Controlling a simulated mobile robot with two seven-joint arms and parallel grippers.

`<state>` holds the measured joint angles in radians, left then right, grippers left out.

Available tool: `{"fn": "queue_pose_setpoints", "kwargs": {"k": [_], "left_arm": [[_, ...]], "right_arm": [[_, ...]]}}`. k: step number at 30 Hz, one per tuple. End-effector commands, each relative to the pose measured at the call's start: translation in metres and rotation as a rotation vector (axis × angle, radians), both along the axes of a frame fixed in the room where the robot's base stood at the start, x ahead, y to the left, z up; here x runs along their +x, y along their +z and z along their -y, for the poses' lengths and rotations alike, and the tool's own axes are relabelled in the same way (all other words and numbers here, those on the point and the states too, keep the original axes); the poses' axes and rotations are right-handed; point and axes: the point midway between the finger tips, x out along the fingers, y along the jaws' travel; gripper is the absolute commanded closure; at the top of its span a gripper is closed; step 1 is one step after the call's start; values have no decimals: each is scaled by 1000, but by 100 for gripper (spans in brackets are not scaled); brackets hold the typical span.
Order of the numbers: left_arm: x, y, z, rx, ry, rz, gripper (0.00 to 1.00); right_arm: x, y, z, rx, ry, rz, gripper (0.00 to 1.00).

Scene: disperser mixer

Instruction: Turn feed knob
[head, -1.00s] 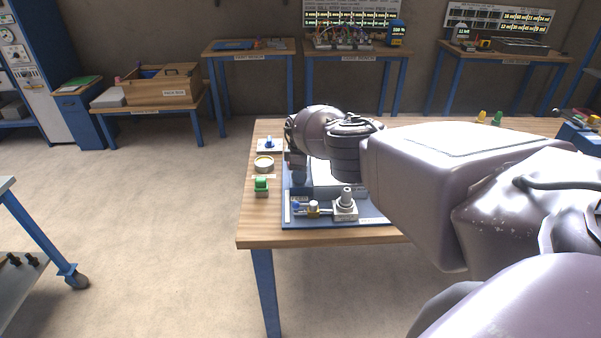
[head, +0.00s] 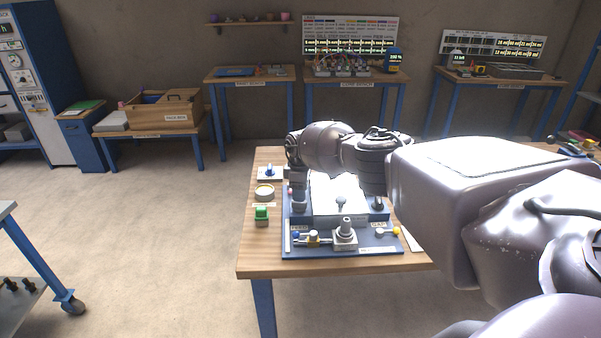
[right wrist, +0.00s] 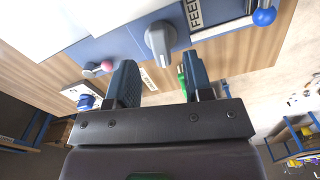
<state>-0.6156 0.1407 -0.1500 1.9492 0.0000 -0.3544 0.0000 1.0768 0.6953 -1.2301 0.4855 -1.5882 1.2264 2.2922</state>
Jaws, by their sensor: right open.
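The feed knob (right wrist: 160,42) is a grey knob with a raised grip bar on the blue panel, beside a FEED label, in the right wrist view. My right gripper (right wrist: 160,82) is open, its two dark fingers apart and pointing toward the panel. The knob shows beyond and between the fingertips, and nothing is held. In the head view my right gripper (head: 298,182) points down over the left side of the blue machine (head: 365,246), close above the feed knob. Whether the fingers touch the knob cannot be told. My left gripper is not in view.
A dark knob (head: 377,203) sits on the machine's right side. A grey fitting (head: 345,236) and blue-ended lever (head: 296,235) are at its front. A green block (head: 262,215), round dish (head: 264,192) and blue-knobbed plate (head: 269,173) stand left on the wooden bench (head: 262,258).

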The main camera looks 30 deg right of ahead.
Motion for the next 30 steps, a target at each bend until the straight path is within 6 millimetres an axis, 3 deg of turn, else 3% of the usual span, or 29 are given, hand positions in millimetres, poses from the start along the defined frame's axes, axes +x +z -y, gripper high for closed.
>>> {"fn": "queue_pose_setpoints", "kwargs": {"k": [15, 30], "left_arm": [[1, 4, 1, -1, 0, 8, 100], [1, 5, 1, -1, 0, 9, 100]], "right_arm": [[-1, 59, 0, -1, 1, -1, 53], [-1, 63, 0, -1, -1, -1, 53]]}}
